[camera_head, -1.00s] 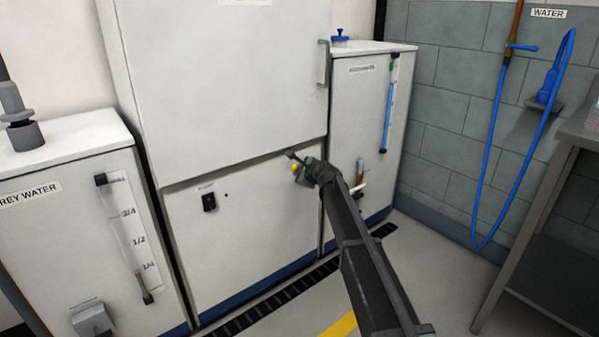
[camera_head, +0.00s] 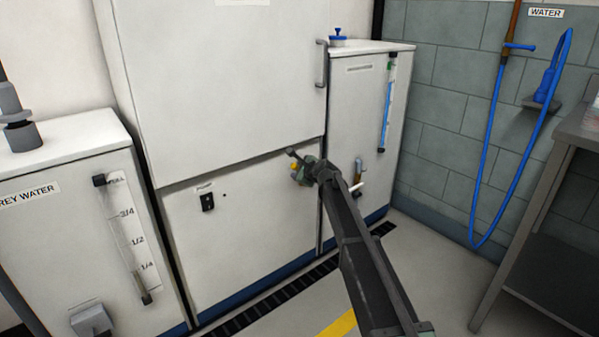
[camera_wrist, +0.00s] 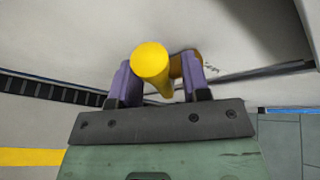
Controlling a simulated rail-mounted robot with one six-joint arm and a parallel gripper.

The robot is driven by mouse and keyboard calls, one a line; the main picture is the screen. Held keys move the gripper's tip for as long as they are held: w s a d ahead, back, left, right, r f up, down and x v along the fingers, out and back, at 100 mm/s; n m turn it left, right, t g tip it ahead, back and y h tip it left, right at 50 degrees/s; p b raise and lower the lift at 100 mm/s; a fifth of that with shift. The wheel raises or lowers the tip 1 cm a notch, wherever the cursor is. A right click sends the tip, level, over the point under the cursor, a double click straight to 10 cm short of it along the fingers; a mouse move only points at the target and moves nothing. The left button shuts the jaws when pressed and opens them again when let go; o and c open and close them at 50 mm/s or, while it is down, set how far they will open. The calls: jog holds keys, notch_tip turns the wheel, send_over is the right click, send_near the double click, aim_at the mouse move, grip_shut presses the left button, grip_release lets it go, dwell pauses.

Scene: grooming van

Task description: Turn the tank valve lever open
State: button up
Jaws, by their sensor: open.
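A thick yellow cylinder (camera_wrist: 151,62), which looks like a lever grip, stands between the two fingers of my gripper (camera_wrist: 163,88) in the wrist view. An orange-brown part (camera_wrist: 183,66) shows behind it, partly hidden by the right finger. My gripper is open around the yellow piece, and gaps show beside it. In the head view my gripper (camera_head: 296,160) is in front of the lower middle cabinet, with the yellow tip (camera_head: 293,167) at its fingers. A brass valve with a white handle (camera_head: 357,187) is low on the right tank (camera_head: 352,110), partly hidden by my arm.
The grey water tank (camera_head: 60,225) stands at left. The middle cabinet (camera_head: 240,235) has a black switch (camera_head: 207,202). A blue hose (camera_head: 488,150) hangs on the right wall beside a metal table (camera_head: 550,180). A dark floor grate (camera_head: 262,305) runs along the cabinets.

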jog(key=p+v, duration=0.4)
jog(key=v, duration=0.7)
jog(key=shift+f, duration=0.15)
jog(key=shift+c, duration=0.7)
jog(key=shift+n+g+y, duration=0.3)
jog(key=shift+n+y, duration=0.1)
jog(key=a+f+b, duration=0.1)
jog(key=f+b, duration=0.2)
jog(key=s+a+f+b, duration=0.1)
jog(key=a+f+b, duration=0.1)
jog(key=f+b, duration=0.1)
jog(key=s+a+f+b, duration=0.1)
jog(key=a+f+b, duration=0.1)
jog(key=f+b, duration=0.2)
jog(key=shift+a+f, duration=0.1)
jog(key=shift+a, duration=0.1)
grip_shut()
jog(key=n+t+h+b, duration=0.5)
jog(key=n+t+b, duration=0.4)
jog(key=t+b, duration=0.6)
send_near(294, 169)
jog(key=shift+g, duration=0.8)
jog(key=p+x, duration=0.2)
jog(key=r+p+x, duration=0.1)
jog(key=p+x, duration=0.3)
jog(key=x, duration=0.1)
jog(key=shift+s+d+r, duration=0.1)
jog(key=shift+s+r, duration=0.1)
jog(key=shift+s, duration=0.15)
jog(key=shift+w, duration=0.25)
